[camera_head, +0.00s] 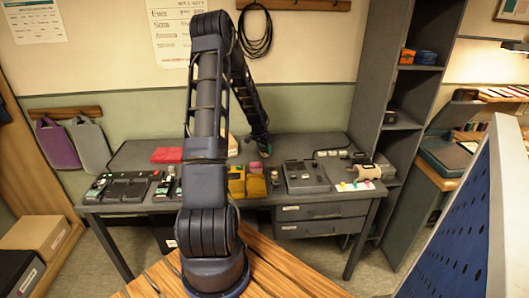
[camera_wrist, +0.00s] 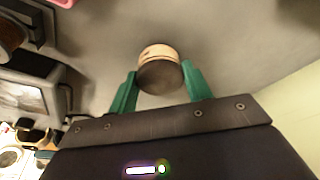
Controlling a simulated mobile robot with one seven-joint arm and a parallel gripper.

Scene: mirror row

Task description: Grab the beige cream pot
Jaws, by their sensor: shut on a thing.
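The beige cream pot (camera_wrist: 158,51) shows in the wrist view between the two green fingers of my gripper (camera_wrist: 160,72). It is short and round, with a pale beige side and a darker round face turned toward the camera. The fingers are shut on it, one on each side. In the head view my gripper (camera_head: 264,151) is low over the back part of the grey desk (camera_head: 222,153). The pot cannot be made out clearly there. Whether it touches the desk top is not clear.
A grey boxy device (camera_head: 306,177) stands right of my gripper. Yellow pouches (camera_head: 246,181) lie in front, and a red cloth (camera_head: 167,155) lies to the left. A black device (camera_head: 124,187) sits at the desk's left end. A tall grey shelf (camera_head: 397,100) stands behind the right end.

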